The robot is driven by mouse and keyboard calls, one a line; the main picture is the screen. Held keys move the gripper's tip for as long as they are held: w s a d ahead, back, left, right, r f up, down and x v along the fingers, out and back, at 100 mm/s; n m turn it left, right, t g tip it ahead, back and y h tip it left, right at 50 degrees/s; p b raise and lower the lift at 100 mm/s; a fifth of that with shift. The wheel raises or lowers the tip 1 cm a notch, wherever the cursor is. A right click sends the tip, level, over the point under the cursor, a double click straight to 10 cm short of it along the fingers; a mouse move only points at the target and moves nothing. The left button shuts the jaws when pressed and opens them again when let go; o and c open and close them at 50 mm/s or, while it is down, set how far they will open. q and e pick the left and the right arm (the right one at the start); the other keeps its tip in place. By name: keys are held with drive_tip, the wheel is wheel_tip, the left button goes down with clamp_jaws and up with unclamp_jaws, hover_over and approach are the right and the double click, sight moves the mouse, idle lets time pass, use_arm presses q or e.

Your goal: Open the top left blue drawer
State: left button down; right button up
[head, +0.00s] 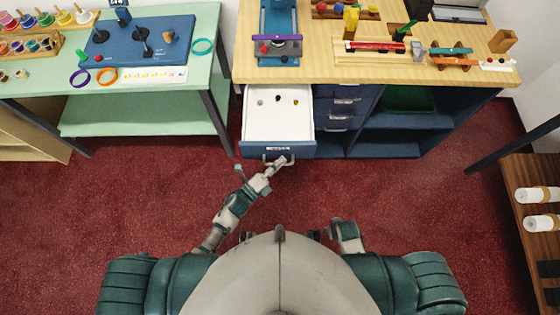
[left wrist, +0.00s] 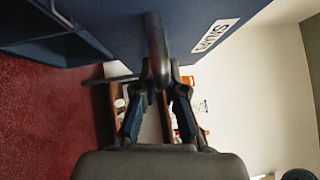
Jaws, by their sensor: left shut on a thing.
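The top left blue drawer (head: 279,149) stands pulled out from the desk, its white inside showing a few small items. Its front carries a white label, which also shows on the blue drawer front in the left wrist view (left wrist: 140,28). My left gripper (head: 276,165) is at the drawer's handle (head: 268,161), low on the front. In the left wrist view the fingers (left wrist: 160,75) are shut on the handle bar (left wrist: 157,45). My right arm shows only as a short piece near my body, and its gripper cannot be made out.
The wooden desk top (head: 400,72) holds a blue press (head: 278,20) and several tools. Closed drawers (head: 340,108) and an open shelf lie right of the open drawer. A green table (head: 150,110) stands left, a brown rack (head: 515,175) right. Red carpet (head: 130,190) is clear in front.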

use_arm(q)
drive_tip(key=c, duration=1.3)
unclamp_jaws()
drive_tip(key=shift+a+f, duration=0.3)
drive_tip(key=shift+o, duration=0.4)
drive_tip(key=shift+w+r, duration=0.1)
drive_tip(key=shift+a, duration=0.1)
drive_tip(key=v, duration=1.2)
